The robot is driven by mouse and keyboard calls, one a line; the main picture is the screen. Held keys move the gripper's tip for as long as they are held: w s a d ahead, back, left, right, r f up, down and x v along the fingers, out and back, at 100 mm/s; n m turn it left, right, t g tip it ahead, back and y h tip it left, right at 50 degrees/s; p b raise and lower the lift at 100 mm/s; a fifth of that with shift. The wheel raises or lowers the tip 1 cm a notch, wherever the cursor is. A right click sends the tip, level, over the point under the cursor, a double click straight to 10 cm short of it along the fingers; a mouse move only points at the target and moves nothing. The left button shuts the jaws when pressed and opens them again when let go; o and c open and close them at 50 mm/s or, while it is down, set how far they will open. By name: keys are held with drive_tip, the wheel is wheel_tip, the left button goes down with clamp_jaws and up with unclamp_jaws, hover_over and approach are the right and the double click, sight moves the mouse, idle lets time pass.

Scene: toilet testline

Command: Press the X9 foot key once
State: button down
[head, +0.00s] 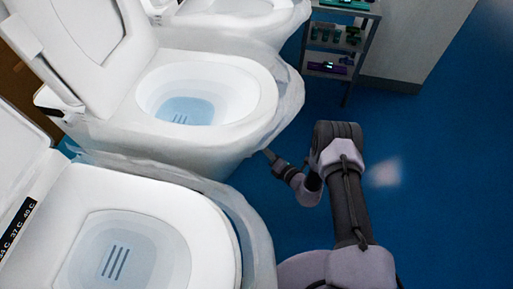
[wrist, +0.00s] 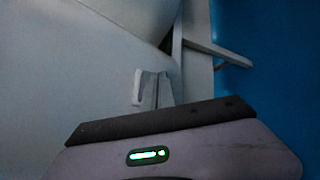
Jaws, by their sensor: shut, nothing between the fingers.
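Two white toilets with open lids fill the left of the head view, a nearer one (head: 75,190) and a middle one (head: 150,150). No label reading X9 is legible, and I cannot make out a foot key. My gripper (head: 269,155) is low beside the right side of the middle toilet, angled toward its base. In the wrist view my gripper (wrist: 155,88) is shut and empty, in front of a pale grey surface. I cannot tell whether the fingertips touch that surface.
Another toilet (head: 225,22) stands at the back. A grey shelf cart (head: 345,45) with small items stands at the back right. The blue floor (head: 440,170) to the right is clear. Clear plastic film wraps the toilets' sides.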

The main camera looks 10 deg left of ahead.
drive_tip(key=shift+a, duration=0.1)
drive_tip(key=shift+a, duration=0.35)
drive_tip(key=shift+a+b, duration=0.4)
idle(0.6)
drive_tip(key=shift+d, duration=0.8)
drive_tip(key=shift+s+d+b, duration=0.1)
drive_tip(key=shift+d+b, duration=0.25)
drive_tip(key=shift+d, duration=2.15)
